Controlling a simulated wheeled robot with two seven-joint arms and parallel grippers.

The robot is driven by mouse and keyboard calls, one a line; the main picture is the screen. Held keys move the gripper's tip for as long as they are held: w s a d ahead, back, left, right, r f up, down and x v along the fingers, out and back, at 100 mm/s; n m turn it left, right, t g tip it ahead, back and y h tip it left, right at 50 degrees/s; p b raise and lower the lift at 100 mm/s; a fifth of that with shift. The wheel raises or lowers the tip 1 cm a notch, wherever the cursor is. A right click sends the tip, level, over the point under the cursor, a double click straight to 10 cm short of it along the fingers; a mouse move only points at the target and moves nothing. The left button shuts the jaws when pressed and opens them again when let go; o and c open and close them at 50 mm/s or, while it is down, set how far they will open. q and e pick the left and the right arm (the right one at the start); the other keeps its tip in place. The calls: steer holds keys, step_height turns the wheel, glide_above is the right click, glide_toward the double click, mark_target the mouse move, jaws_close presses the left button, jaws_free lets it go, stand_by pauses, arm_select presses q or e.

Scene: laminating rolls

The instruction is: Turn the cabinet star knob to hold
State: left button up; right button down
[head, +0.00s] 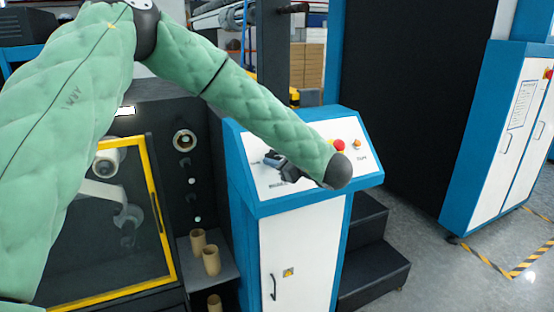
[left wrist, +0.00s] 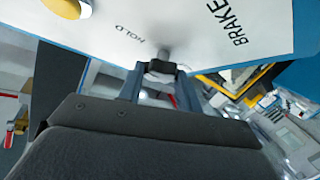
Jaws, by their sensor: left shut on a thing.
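The cabinet (head: 300,245) is white with blue edges and has a sloped white control panel (head: 262,182). My left gripper (head: 272,160) is at the left part of this panel, with its arm reaching across from the upper left. In the left wrist view the two fingers of my left gripper (left wrist: 158,82) are closed around the dark star knob (left wrist: 158,67), which sits on a short grey stem at the panel. The word HOLD is printed left of the knob and BRAKE right of it. The knob's pointing direction is unclear. My right gripper is not in view.
A red button (head: 338,145) and a small orange knob (head: 357,144) are on the panel's right side. A yellow-framed window (head: 158,215) and brown cardboard tubes (head: 211,260) are to the left. Dark steps (head: 375,262) stand right of the cabinet.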

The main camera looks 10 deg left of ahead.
arm_select(q)
steer(key=shift+m, duration=0.3)
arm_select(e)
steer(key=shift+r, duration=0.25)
arm_select(q)
steer(key=o, duration=1)
steer(key=shift+s+d, duration=0.1)
steer(key=shift+d, duration=0.05)
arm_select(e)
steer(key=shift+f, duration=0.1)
arm_select(q)
steer(key=shift+s+d, duration=0.1)
steer(key=shift+d, duration=0.15)
steer(key=b+v, duration=0.3)
steer(key=v, duration=0.4)
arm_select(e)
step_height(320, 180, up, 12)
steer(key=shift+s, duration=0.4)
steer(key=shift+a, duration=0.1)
